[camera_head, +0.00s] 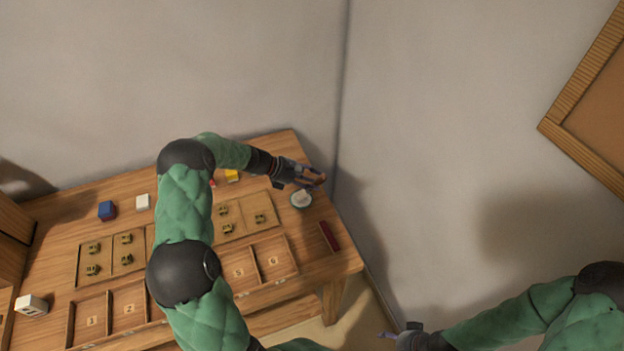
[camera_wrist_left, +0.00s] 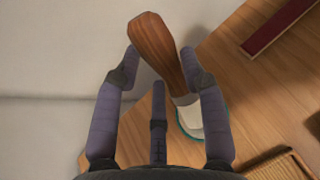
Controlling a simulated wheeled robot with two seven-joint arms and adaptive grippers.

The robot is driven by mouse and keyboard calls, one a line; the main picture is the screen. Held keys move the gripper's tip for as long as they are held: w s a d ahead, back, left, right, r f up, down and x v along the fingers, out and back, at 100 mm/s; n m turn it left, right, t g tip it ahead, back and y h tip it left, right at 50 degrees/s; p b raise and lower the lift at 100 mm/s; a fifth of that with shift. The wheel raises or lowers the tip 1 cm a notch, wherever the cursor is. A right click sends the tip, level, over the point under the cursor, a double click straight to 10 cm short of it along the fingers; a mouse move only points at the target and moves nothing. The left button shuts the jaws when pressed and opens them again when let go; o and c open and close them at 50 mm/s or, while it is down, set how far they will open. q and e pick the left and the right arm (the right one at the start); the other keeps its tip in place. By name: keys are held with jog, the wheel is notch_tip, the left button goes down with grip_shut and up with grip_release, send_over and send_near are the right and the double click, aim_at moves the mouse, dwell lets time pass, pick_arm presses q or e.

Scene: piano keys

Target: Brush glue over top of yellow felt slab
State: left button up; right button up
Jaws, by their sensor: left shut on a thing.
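My left gripper (camera_head: 313,178) is shut on a brush, over the far right corner of the table. In the left wrist view the brush's brown wooden handle (camera_wrist_left: 157,45) stands between the fingers (camera_wrist_left: 160,68). The brush's lower end reaches a round teal-rimmed dish with pale contents (camera_wrist_left: 205,122); whether the bristles touch them is hidden. The dish (camera_head: 301,200) also shows in the head view. The yellow felt slab (camera_head: 232,176) lies at the table's back, left of my left gripper and partly near my forearm. My right gripper (camera_head: 390,335) is low in the picture, off the table; its jaws are unclear.
Compartment trays (camera_head: 262,237) with small green-brown pieces fill the middle. A wall stands close behind.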

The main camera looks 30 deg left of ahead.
aim_at(312, 183)
pick_arm(q)
jog(key=shift+r+p, duration=2.4)
jog(key=shift+r, duration=1.05)
